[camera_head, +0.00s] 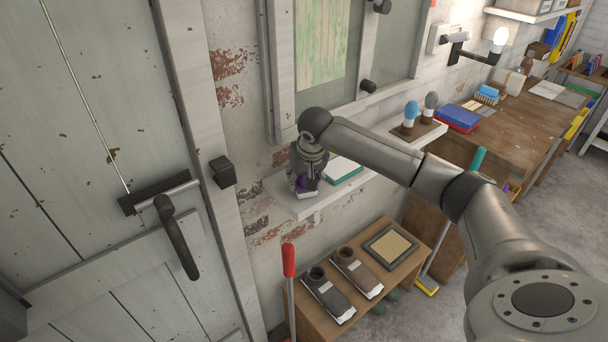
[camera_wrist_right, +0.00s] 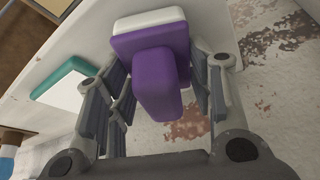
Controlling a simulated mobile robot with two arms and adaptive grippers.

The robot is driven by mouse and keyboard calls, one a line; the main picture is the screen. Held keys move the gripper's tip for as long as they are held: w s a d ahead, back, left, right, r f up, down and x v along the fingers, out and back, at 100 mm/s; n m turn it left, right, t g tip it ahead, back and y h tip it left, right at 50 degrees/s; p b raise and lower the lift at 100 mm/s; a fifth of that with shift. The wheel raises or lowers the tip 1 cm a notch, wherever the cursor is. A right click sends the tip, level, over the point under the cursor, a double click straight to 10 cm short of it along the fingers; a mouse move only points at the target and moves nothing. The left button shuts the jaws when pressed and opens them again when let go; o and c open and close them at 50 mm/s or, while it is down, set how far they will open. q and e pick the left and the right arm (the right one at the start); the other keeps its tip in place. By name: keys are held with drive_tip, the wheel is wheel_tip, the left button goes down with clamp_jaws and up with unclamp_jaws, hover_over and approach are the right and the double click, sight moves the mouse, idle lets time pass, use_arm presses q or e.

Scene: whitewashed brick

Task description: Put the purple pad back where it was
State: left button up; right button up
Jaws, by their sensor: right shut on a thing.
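The purple pad (camera_wrist_right: 160,84) has a purple body with a raised grip and a white layer on its far side. My right gripper (camera_wrist_right: 158,68) is shut on it, one finger on each side. In the head view the right gripper (camera_head: 305,178) points down at the left end of the white wall shelf (camera_head: 345,190). The purple pad (camera_head: 302,186) shows there just under the fingers, partly hidden by them. It is at the shelf top; I cannot tell whether it touches. My left gripper is not in view.
A white and teal block (camera_head: 342,168) lies on the shelf just right of the gripper. Two bottles, blue-topped (camera_head: 410,112) and grey-topped (camera_head: 430,102), stand farther right. A low wooden bench (camera_head: 400,275) is below. The door handle (camera_head: 175,230) is at left.

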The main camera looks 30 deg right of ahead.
drive_tip(key=o, duration=0.4)
drive_tip(key=shift+f, duration=0.1)
drive_tip(key=o, duration=0.5)
drive_tip(key=b+v, duration=0.2)
drive_tip(key=v, duration=1)
